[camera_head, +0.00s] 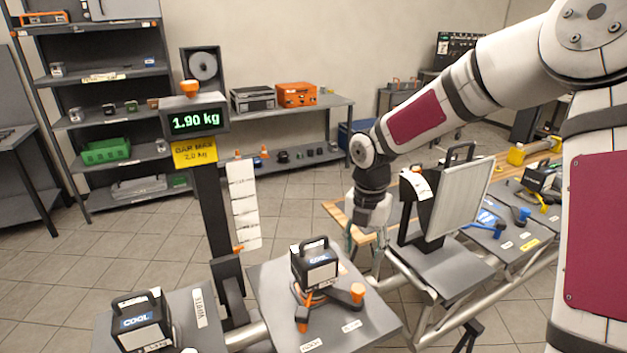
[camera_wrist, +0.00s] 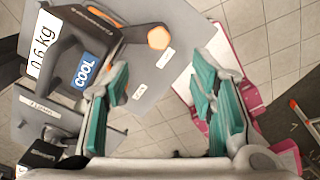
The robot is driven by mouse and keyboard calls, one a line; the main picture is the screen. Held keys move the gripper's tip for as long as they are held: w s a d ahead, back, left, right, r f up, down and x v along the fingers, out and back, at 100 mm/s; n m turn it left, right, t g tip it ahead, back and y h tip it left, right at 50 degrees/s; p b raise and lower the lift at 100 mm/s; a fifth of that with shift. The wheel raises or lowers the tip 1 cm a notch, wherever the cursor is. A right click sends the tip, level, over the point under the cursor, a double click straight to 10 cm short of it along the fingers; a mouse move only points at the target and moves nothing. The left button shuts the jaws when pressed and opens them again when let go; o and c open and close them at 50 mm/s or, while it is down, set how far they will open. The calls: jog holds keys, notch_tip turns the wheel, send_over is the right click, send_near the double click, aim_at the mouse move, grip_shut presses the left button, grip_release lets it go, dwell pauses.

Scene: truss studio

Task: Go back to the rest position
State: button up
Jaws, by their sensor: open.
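My gripper (camera_head: 366,240) hangs at the end of my arm, pointing down, to the right of the plate with the black block and left of the upright panel. In the wrist view my gripper (camera_wrist: 162,85) shows two teal fingers spread apart with nothing between them. A black handled block (camera_head: 315,265) sits on an orange-tipped holder on the middle plate, apart from my gripper. In the wrist view a block marked COOL and 0.6 kg (camera_wrist: 85,60) is at the upper left, beside the left finger.
A second COOL block (camera_head: 141,318) stands on the left plate (camera_head: 205,312). A display post reads 1.90 kg (camera_head: 195,121). A pale upright panel (camera_head: 462,200) stands close right of my gripper. Shelves (camera_head: 100,85) and a bench (camera_head: 300,108) are farther back, with open floor before them.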

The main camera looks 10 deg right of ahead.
jog(key=s+r+m+t, duration=0.2)
jog(key=s+r+m, duration=0.7)
jog(key=s+m, duration=0.3)
jog(key=s+r+m+t, duration=0.3)
jog(key=s+r+m, duration=0.7)
jog(key=s+m, duration=0.3)
jog(key=m, duration=0.3)
jog(key=shift+s+r+m+t, duration=0.2)
jog(key=shift+r+m+t, duration=0.05)
jog(key=shift+m+t, duration=0.05)
